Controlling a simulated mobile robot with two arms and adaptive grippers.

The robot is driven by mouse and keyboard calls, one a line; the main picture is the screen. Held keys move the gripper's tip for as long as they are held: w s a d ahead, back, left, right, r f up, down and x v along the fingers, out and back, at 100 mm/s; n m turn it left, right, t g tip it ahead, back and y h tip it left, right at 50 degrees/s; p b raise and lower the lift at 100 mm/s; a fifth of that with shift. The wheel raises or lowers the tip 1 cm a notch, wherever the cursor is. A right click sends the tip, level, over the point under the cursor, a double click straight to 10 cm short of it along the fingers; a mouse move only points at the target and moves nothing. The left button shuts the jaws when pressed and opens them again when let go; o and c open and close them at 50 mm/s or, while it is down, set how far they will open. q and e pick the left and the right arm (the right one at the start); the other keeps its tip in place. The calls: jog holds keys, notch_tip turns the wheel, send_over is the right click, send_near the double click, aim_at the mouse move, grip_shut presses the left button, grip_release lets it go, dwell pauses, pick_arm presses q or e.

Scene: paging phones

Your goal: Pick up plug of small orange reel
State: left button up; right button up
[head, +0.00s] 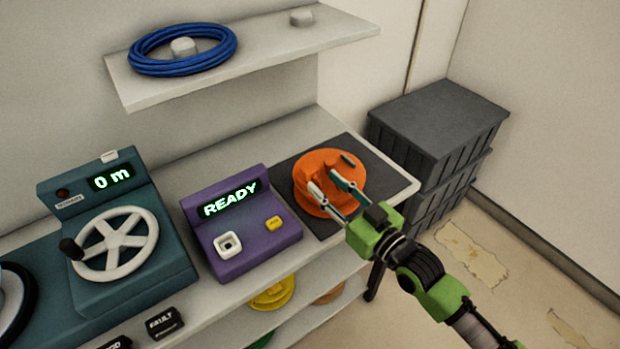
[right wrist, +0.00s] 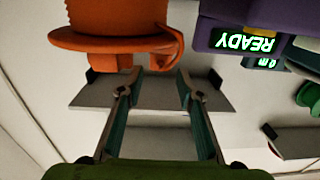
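A small orange reel (head: 316,163) sits on a dark mat (head: 393,178) at the right end of the bench. A short dark piece (head: 348,159) shows at its far right edge; I cannot tell if it is the plug. My right gripper (head: 331,187) reaches in from the lower right, its fingers spread in front of the reel and hiding part of it. In the right wrist view, the reel (right wrist: 112,22) appears upside down at the top, and the open fingers (right wrist: 158,84) have nothing visible between them. My left gripper is not in view.
A purple box reading READY (head: 245,240) stands left of the mat. A teal machine (head: 165,270) with a white handwheel is farther left. A shelf (head: 270,50) with a blue cable coil (head: 150,58) hangs above. Dark crates (head: 440,120) stand right of the bench.

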aim_at(314, 173)
jog(key=shift+b+x, duration=0.3)
jog(key=shift+x, duration=0.8)
jog(key=b+x, duration=0.2)
jog(key=x, duration=0.2)
jog(key=shift+w+a+r, duration=0.1)
jog(key=shift+w+a, duration=0.15)
jog(key=shift+a, duration=0.05)
jog(key=c, duration=0.9)
